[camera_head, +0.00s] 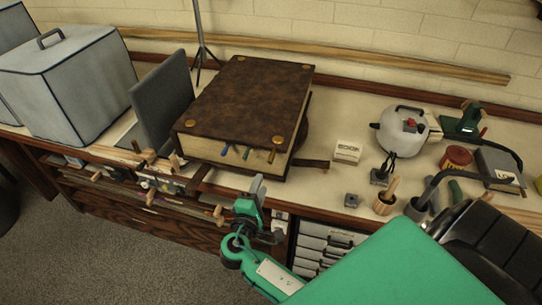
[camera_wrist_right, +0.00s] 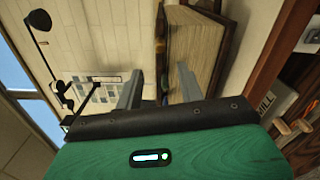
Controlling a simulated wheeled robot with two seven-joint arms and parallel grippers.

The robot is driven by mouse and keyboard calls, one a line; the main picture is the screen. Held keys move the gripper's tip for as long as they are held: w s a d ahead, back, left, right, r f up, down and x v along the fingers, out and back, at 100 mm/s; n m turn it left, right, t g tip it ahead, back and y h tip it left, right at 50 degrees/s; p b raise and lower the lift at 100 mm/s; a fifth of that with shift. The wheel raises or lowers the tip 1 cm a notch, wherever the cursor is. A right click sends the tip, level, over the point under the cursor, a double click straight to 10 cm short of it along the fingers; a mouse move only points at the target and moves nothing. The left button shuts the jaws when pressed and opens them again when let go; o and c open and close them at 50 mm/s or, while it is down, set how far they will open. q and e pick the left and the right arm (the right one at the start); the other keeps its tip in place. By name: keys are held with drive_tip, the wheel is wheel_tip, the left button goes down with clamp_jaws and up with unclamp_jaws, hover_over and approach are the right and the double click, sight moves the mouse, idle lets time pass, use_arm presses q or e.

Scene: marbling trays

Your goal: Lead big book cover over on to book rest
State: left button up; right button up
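The big book (camera_head: 245,95) lies closed on the bench, with a brown mottled cover, brass corner studs and coloured ribbons at its near edge. A grey upright panel (camera_head: 163,100), which looks like the book rest, stands just left of it. My right gripper (camera_head: 257,183) is at the bench's front edge, just below the book's near right corner. In the right wrist view its two fingers (camera_wrist_right: 158,88) are apart, with the book's pages (camera_wrist_right: 195,45) and a brown cover edge beyond them. I cannot tell whether they touch the book. My left gripper is out of view.
A grey covered box (camera_head: 65,85) stands at the far left.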

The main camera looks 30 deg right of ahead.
sight(271, 155)
drive_tip(key=p+x, duration=0.3)
drive_tip(key=x, duration=0.7)
drive_tip(key=shift+w+d+r+p, duration=0.1)
drive_tip(key=shift+w+d+p, duration=0.1)
drive_tip(key=shift+d+p, duration=0.1)
drive_tip(key=shift+p+x, duration=0.3)
drive_tip(key=shift+x, duration=0.75)
clamp_jaws()
